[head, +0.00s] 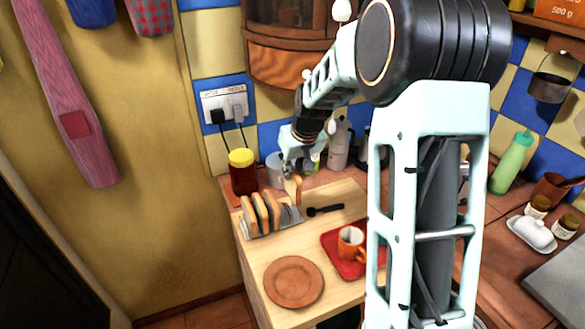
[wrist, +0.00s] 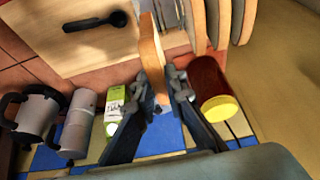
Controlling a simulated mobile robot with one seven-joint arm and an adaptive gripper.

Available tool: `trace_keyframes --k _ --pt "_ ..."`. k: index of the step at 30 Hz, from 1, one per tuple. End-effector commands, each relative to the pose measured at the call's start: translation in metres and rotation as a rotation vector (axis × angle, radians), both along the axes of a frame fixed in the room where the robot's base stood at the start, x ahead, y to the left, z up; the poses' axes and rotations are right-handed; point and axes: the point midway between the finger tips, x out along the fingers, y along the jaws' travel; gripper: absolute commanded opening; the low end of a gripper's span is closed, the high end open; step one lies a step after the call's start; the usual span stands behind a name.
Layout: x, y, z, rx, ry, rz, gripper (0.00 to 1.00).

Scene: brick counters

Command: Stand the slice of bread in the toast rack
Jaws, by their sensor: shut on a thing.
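My gripper (head: 295,169) is shut on a slice of bread (head: 294,188), held upright above the back of the counter. In the wrist view my gripper (wrist: 163,83) pinches the slice (wrist: 152,47) by one edge between its two fingers. The toast rack (head: 259,231) stands on the pale board, just left of and nearer than the held slice. Several slices stand in its left part; its right end shows bare metal dividers. Whether the held slice touches anything below is hard to tell.
A dark-red jar with a yellow lid (head: 243,172) stands behind the rack. A black spoon (head: 325,209) lies right of it. A green-white carton (wrist: 116,108) stands near my gripper.

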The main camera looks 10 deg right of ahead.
Motion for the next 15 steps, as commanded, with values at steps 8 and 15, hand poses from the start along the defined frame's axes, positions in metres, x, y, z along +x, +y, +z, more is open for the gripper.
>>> trace_keyframes --k 8,15 --pt "0.0 0.0 -0.025 0.0 0.0 0.0 0.0" --pt "0.0 0.0 -0.044 0.0 0.001 0.0 0.0"
